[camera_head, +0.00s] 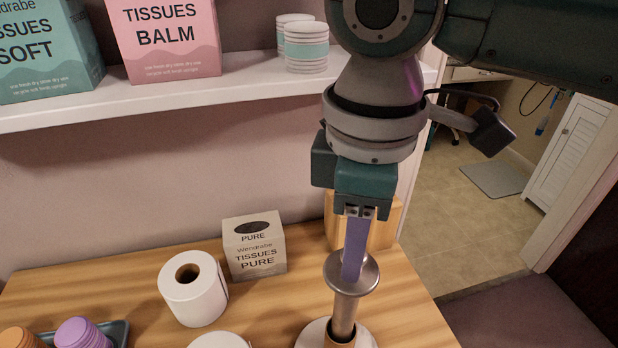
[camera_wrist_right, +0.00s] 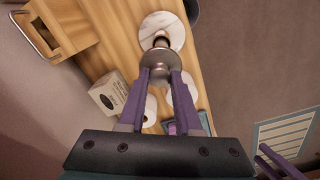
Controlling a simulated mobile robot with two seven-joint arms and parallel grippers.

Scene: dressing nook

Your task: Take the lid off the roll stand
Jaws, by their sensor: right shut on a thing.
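The roll stand (camera_head: 343,318) is a slim metal post on a round pale base, upright near the table's front right. Its lid (camera_head: 366,279), a round metal disc, is at the top of the post. It also shows in the right wrist view (camera_wrist_right: 158,66), with the marbled base (camera_wrist_right: 150,26) beyond it. My right gripper (camera_head: 353,272) comes down from above, its purple fingers shut on the lid at its middle. The fingers hide the lid's grip. I cannot tell whether the lid is raised. Purple finger-like parts, perhaps my left gripper, show at the wrist view's lower right corner.
A white paper roll (camera_head: 195,293) and a tissue box (camera_head: 255,248) stand left of the stand. A wooden box (camera_head: 384,226) is behind it. A tray (camera_head: 121,334) with coloured stacks sits at front left. A white shelf (camera_head: 180,88) with tissue boxes hangs above the table.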

